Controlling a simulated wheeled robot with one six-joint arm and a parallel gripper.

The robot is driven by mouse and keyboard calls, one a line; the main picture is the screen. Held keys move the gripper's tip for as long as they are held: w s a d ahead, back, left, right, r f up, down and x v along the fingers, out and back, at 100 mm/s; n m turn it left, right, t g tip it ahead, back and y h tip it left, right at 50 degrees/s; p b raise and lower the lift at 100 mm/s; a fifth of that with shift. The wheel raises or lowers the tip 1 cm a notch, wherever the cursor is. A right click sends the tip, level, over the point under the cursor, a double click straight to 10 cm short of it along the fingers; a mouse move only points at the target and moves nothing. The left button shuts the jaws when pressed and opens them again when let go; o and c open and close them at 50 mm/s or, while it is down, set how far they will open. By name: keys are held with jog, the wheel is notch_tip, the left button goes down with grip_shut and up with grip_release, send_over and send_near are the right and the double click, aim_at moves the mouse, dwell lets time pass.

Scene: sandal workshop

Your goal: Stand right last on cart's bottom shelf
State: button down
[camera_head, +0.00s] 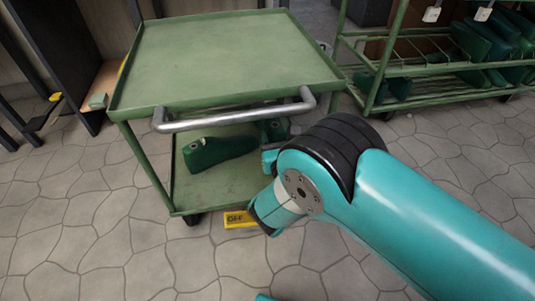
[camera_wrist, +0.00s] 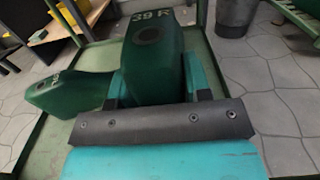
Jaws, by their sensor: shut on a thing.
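My gripper (camera_wrist: 158,82) is shut on a dark green last marked "39 R" (camera_wrist: 160,50), with a finger on each side of it. In the head view this right last (camera_head: 273,129) shows behind the cart's handle, partly hidden, with my gripper (camera_head: 268,160) next to it. The green cart's bottom shelf (camera_head: 195,193) lies below it; I cannot tell whether the last touches the shelf. A second green last (camera_head: 218,150) lies on the shelf to the left; it also shows in the wrist view (camera_wrist: 68,92).
The cart's empty top shelf (camera_head: 225,55) and metal handle (camera_head: 235,118) overhang the bottom shelf. A green rack (camera_head: 440,68) with several lasts stands at the right. A yellow block (camera_head: 240,219) is on the floor by the cart's front edge. A dark bin (camera_wrist: 236,16) stands behind.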

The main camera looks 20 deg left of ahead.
notch_tip(320, 180, down, 6)
jog(key=b, duration=0.3)
jog(key=c, duration=0.6)
grip_release()
jog(key=shift+d, duration=0.1)
jog(key=shift+o, duration=0.2)
jog(key=shift+s+r, duration=0.1)
jog(key=p+v, duration=0.2)
jog(key=v, duration=0.1)
jog(key=shift+s+d+r, duration=0.1)
jog(key=shift+r, duration=0.05)
jog(key=shift+r+p, duration=0.25)
jog(key=shift+p, duration=0.85)
jog(key=p, duration=0.3)
jog(key=shift+s, duration=0.15)
